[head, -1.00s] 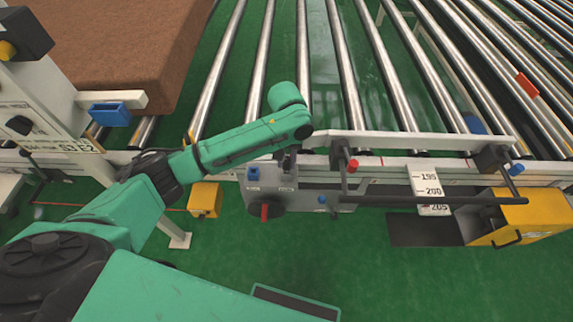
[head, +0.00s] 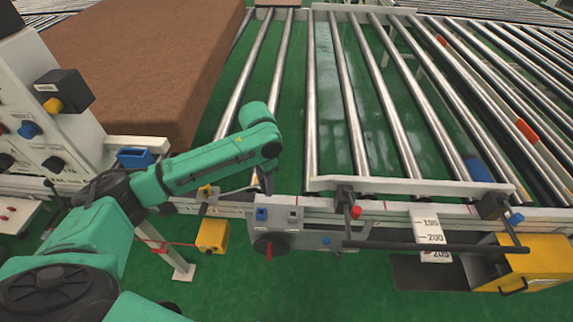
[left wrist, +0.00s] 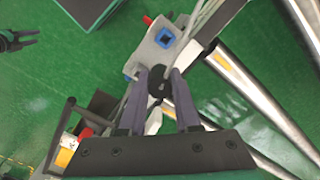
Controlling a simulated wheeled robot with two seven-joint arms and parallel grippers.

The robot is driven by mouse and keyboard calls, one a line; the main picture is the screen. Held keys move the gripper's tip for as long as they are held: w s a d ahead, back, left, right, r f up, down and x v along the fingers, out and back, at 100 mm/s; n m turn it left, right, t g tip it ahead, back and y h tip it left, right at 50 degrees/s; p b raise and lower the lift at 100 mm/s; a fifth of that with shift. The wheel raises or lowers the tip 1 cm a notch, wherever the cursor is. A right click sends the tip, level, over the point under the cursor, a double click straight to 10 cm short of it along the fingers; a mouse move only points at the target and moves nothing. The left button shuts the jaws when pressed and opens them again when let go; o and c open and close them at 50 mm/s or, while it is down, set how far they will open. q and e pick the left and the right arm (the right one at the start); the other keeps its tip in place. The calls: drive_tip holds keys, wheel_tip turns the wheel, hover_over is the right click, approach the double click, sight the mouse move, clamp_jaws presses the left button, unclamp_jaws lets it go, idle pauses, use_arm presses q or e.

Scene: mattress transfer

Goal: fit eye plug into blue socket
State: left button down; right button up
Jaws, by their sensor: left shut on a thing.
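The blue socket (head: 262,214) is on top of the grey box at the conveyor's front rail. It also shows in the left wrist view (left wrist: 166,37). My left gripper (head: 264,182) is above and behind the socket in the head view, apart from it. In the left wrist view its fingers (left wrist: 158,88) are closed around a small dark round piece, which I take to be the eye plug (left wrist: 157,84); the fingers partly hide it. A grey cable runs close by. My right gripper (left wrist: 28,38) shows small at the left wrist view's upper left, its fingers apart and empty.
The grey box also has a red-handled knob (head: 269,250) and a second, grey socket (head: 293,214). A brown mattress (head: 150,60) lies at the left on the rollers. A white rail (head: 410,187) and a yellow box (head: 540,262) stand at the right.

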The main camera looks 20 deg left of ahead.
use_arm(q)
drive_tip(key=a+f+m, duration=0.1)
drive_tip(key=s+a+f+m, duration=0.1)
drive_tip(key=shift+m, duration=0.3)
use_arm(e)
drive_tip(key=shift+r, duration=0.4)
use_arm(q)
drive_tip(key=shift+r, duration=0.1)
wheel_tip(320, 180, down, 6)
drive_tip(key=shift+b, duration=0.6)
use_arm(e)
drive_tip(key=shift+f, duration=0.65)
use_arm(q)
drive_tip(key=shift+r, duration=0.1)
use_arm(e)
drive_tip(key=shift+r, duration=0.1)
